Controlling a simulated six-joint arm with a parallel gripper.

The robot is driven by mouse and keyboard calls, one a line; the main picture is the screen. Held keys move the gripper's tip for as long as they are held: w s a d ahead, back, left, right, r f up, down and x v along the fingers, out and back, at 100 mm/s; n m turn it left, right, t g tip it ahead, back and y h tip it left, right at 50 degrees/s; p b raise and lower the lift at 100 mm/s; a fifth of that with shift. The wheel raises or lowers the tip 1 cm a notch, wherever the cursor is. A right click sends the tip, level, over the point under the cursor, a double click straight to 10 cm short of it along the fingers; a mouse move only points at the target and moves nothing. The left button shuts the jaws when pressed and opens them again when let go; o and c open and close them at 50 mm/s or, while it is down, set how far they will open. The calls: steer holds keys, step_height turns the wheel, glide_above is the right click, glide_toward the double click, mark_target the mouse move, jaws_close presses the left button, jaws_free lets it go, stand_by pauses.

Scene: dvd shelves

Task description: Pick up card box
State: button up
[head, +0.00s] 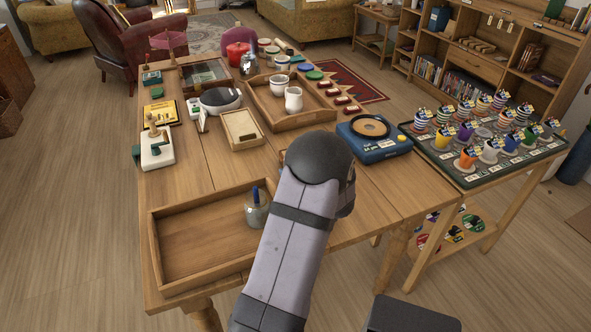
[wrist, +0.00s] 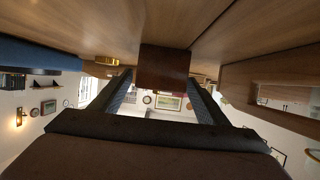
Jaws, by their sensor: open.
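In the wrist view my gripper (wrist: 162,80) is open, with its two dark fingers apart. A dark brown block-like box (wrist: 165,66) stands between and just beyond the fingertips, against the wooden table surface (wrist: 120,22); it appears to be the card box, but I see no label on it. I cannot tell whether either finger touches it. In the head view my dark wrist joint and grey arm hide the gripper and this box.
A blue player box (head: 374,139) stands right of my arm; its side also shows in the wrist view (wrist: 40,55). A tray with white pots (head: 262,103) and a small open wooden box (head: 241,143) lie behind.

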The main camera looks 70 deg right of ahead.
steer(key=shift+x, duration=2.1)
steer(key=c, duration=1.3)
steer(key=shift+r, duration=0.15)
step_height(320, 180, up, 10)
steer(key=shift+f+p, duration=0.1)
steer(key=shift+p, duration=0.65)
